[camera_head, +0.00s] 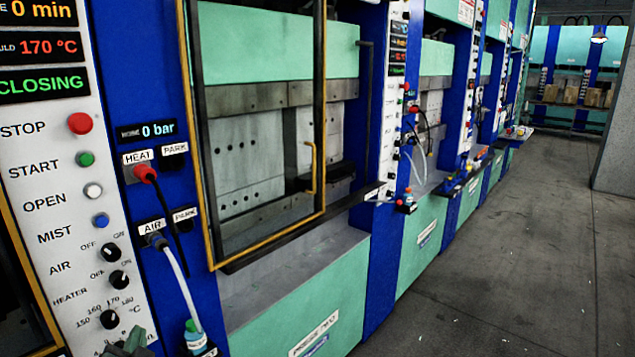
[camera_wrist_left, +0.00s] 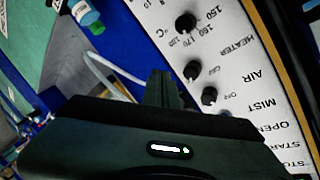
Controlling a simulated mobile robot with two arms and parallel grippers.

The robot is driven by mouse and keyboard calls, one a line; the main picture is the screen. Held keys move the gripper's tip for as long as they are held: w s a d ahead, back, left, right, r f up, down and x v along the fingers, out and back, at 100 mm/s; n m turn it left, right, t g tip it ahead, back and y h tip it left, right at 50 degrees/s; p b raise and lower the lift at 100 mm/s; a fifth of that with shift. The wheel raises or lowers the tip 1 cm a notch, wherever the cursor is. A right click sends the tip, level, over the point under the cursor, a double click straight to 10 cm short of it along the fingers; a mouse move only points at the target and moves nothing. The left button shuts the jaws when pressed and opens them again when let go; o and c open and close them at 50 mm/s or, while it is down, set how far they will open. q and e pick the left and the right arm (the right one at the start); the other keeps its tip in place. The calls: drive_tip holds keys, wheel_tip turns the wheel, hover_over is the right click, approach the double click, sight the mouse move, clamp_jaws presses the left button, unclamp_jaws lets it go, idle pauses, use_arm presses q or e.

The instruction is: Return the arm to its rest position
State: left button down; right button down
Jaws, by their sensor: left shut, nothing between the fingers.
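My left gripper (camera_head: 128,345) shows only at the bottom left edge of the head view, at the lower end of the white control panel (camera_head: 50,150). Its fingers are shut and hold nothing. In the left wrist view the closed fingers of my left gripper (camera_wrist_left: 163,88) point toward the panel's lower knobs, such as the heater knob (camera_wrist_left: 186,24). I cannot tell whether they touch the panel. The rest of the left arm is out of the head view. My right gripper is in neither view.
The display reads "CLOSING" (camera_head: 43,85). A red plug (camera_head: 145,173) sits in the HEAT socket and a white hose (camera_head: 178,275) hangs from AIR. A yellow-framed press door (camera_head: 265,130) stands to the right. A spray bottle (camera_head: 195,338) is below. The grey floor (camera_head: 510,270) at right is clear.

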use_arm(q)
drive_tip(key=s+d+f+n+g+h, duration=0.1)
drive_tip(key=s+d+f+g+h, duration=0.35)
drive_tip(key=s+f, duration=0.75)
drive_tip(key=s+d+f+n+g+h, duration=0.1)
drive_tip(key=s+d+f+g+h, duration=0.1)
drive_tip(key=s+d+f+g, duration=0.9)
drive_tip(key=s+a+f+t+b, duration=0.1)
drive_tip(key=s+f+t, duration=0.15)
drive_tip(key=f, duration=1.15)
drive_tip(key=s+a+f+t+b, duration=0.1)
drive_tip(key=s+f, duration=0.3)
drive_tip(key=f, duration=1)
drive_tip(key=s+a+f+g, duration=0.1)
drive_tip(key=s+a+f, duration=0.2)
drive_tip(key=s+f, duration=1.2)
drive_tip(key=shift+s+a+f+g+b, duration=0.15)
drive_tip(key=shift+s+f+g+b, duration=0.15)
drive_tip(key=shift+s, duration=0.25)
idle(0.8)
